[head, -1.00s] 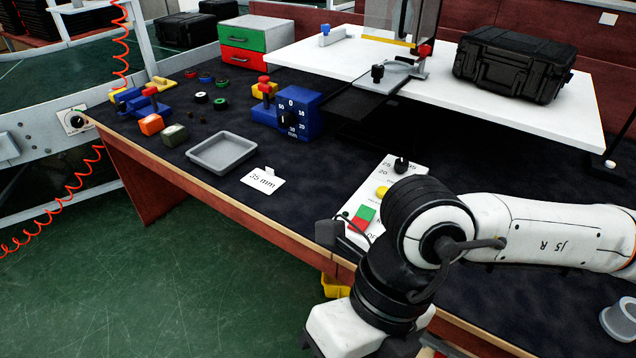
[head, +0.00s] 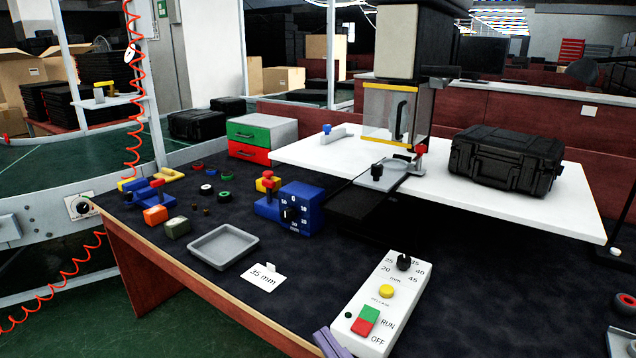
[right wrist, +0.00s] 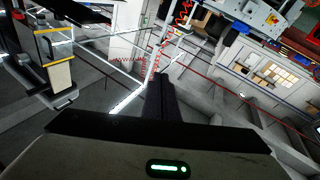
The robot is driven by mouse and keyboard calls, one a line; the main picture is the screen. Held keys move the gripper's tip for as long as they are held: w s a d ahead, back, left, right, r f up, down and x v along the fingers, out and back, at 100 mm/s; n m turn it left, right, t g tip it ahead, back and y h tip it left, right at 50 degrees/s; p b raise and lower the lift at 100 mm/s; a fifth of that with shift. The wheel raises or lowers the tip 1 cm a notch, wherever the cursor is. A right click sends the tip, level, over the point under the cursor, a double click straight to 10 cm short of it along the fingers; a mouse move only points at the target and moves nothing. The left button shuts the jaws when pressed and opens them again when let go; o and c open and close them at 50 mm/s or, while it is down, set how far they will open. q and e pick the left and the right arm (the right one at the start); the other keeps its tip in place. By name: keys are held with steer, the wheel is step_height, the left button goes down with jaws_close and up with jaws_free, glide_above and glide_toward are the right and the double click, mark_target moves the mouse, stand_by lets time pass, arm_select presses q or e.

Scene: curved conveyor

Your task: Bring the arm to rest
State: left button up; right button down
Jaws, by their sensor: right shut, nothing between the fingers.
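My right gripper (head: 330,343) shows only as a small grey-purple tip at the bottom edge of the head view, just left of the control box (head: 386,305). In the right wrist view its dark fingers (right wrist: 160,92) are together with nothing between them. They point at open space, with the floor and a frame blurred beyond. The rest of the right arm is outside the head view. My left gripper is not in view.
On the dark bench are a grey tray (head: 222,246), a "35 mm" card (head: 263,277), a blue dial block (head: 300,207) and several small parts. A white board (head: 320,152) carries a black case (head: 506,159). A grey cup (head: 620,343) stands bottom right.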

steer(key=s+d+f+m+g+h, duration=0.1)
steer(key=s+d+f+m+h, duration=0.15)
steer(key=f, duration=0.35)
steer(key=s+d+f+m+g+h, duration=0.1)
steer(key=d+f+h, duration=0.15)
steer(key=f, duration=0.35)
steer(key=s+d+f+m+g+h, duration=0.1)
steer(key=d+f+m, duration=0.1)
steer(key=d+f, duration=0.35)
steer(key=s+d+f+g+h, duration=0.1)
steer(key=s+d+f+g, duration=0.1)
steer(key=s+f, duration=0.4)
steer(key=s+d+f+m+g+h, duration=0.1)
steer(key=s+d+f+g+h, duration=0.1)
steer(key=s+f, duration=0.4)
steer(key=shift+f+g, duration=0.7)
steer(key=shift+f, duration=0.25)
steer(key=shift+m, duration=0.25)
